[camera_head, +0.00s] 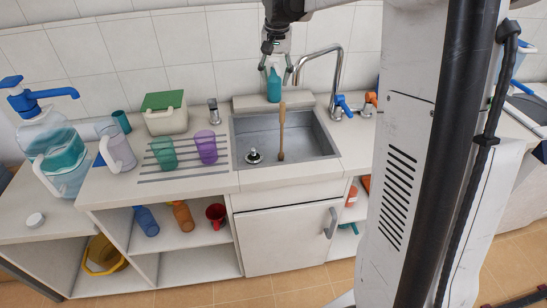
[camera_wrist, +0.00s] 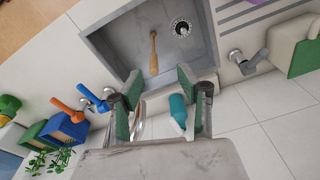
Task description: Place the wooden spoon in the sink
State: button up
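The wooden spoon (camera_head: 281,133) is inside the sink's basin (camera_head: 305,142), lengthwise from back to front near the middle. I cannot tell whether it lies flat or leans on the back wall. It also shows within the basin in the wrist view (camera_wrist: 153,55). My gripper (camera_head: 275,67) is above the sink's back edge, with its fingers apart and nothing held between them. In the wrist view my gripper (camera_wrist: 160,84) has its green-padded fingers spread, with the spoon beyond them.
A teal bottle (camera_head: 274,86) stands at the sink's back ledge, just below my gripper. Green (camera_head: 163,153) and purple (camera_head: 206,147) cups stand left of the sink. A drain strainer (camera_head: 254,156) is in the basin.

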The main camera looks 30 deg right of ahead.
jog(key=s+a+r+n+t, duration=0.35)
jog(key=s+a, duration=0.65)
jog(key=s, duration=0.6)
jog(key=s+a+f+n+t, duration=0.1)
jog(key=s+a+f, duration=0.2)
jog(key=s, duration=0.4)
jog(key=s+a+f+n+t, duration=0.1)
jog(key=s+a+f+n, duration=0.1)
jog(key=s, duration=0.5)
jog(key=shift+s+a+f, duration=0.2)
jog(key=shift+a+f, duration=0.45)
jog(key=shift+a, duration=0.2)
jog(key=shift+t, duration=0.25)
notch_tip(320, 180, down, 4)
jog(key=b, duration=0.4)
